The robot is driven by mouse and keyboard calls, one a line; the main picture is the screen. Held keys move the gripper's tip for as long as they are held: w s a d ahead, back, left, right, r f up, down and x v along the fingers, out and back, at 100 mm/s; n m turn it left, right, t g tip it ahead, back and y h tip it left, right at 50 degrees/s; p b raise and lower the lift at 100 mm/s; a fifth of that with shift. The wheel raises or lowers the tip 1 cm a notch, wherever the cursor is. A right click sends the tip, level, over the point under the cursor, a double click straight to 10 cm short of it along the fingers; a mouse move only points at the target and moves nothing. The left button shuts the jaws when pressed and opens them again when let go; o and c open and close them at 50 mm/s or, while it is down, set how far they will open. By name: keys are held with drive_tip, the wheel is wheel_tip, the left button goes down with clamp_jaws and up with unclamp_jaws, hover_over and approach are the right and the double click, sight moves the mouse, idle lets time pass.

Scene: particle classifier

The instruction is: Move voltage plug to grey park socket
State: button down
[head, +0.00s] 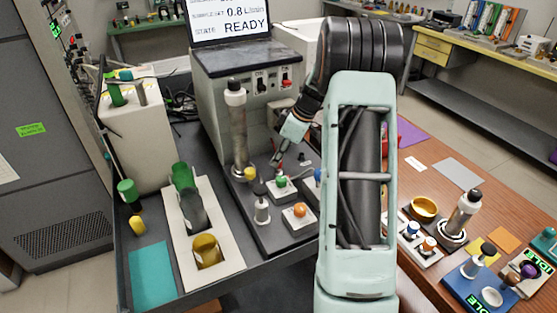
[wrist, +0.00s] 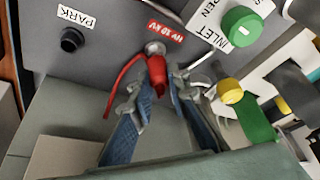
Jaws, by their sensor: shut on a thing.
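The red voltage plug (wrist: 157,72), with a red cable trailing to the left, is between the blue fingers of my gripper (wrist: 158,88) in the wrist view. My gripper is shut on it. The plug's top end is at a round metal socket (wrist: 155,47) beside the red HV 10 kV label; I cannot tell if it is fully seated. The park socket (wrist: 71,39), a dark round one on the grey panel under a PARK label, is to the left and looks empty. In the head view my gripper (head: 279,155) is low in front of the grey instrument, partly hidden by my arm.
A green INLET knob (wrist: 241,25) and a yellow knob (wrist: 230,91) are right of the plug. In the head view a tall metal cylinder (head: 238,130) and an orange button (head: 299,210) stand nearby. A white rack with coloured cups (head: 205,250) is at the left.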

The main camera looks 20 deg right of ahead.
drive_tip(key=s+a+r+b, duration=0.2)
drive_tip(key=s+a+r, duration=0.1)
drive_tip(key=s+r, duration=0.9)
drive_tip(key=shift+s, duration=0.85)
drive_tip(key=shift+r, duration=0.15)
